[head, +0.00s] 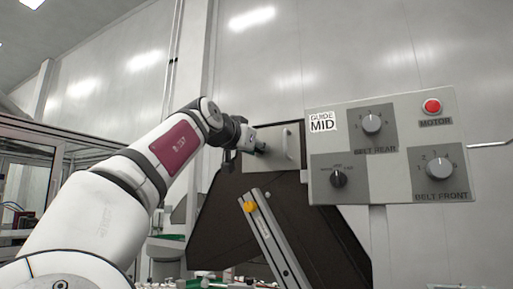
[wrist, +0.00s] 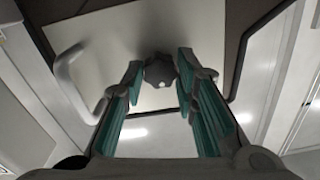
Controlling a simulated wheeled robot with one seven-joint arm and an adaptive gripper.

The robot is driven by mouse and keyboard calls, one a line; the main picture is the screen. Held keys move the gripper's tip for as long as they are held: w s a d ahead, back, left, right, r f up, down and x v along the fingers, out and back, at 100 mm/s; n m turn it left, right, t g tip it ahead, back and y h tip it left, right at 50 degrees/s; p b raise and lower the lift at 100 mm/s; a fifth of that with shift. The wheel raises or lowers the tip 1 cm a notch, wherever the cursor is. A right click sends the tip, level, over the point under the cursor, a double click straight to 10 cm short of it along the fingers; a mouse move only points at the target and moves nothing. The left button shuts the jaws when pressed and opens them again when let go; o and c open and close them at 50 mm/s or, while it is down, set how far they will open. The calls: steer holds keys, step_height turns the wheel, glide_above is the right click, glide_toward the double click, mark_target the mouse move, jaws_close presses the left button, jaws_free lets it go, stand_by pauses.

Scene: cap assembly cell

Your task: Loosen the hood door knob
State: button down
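The hood door (head: 275,134) is a light plate with a curved handle (head: 288,143) at its right in the head view. In the wrist view, the pale door face (wrist: 115,45) fills the upper middle. The dark, rounded hood door knob (wrist: 159,71) shows there between the two teal-padded fingertips of my gripper (wrist: 160,68). The fingers stand apart on either side of the knob, which nearly fills the gap. I cannot tell whether the pads touch it. In the head view, my gripper (head: 258,146) is at the door's face and hides the knob.
A control panel (head: 390,105) with several dials and a red motor button (head: 432,106) stands right of the door. Below the door, a slotted metal bar (head: 275,242) carries a yellow knob (head: 250,207) against a dark sloped housing (head: 222,225).

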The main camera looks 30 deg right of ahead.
steer(key=shift+n, duration=0.3)
steer(key=shift+f+n+p, duration=0.1)
steer(key=shift+n+p, duration=0.45)
steer(key=shift+n, duration=13.65)
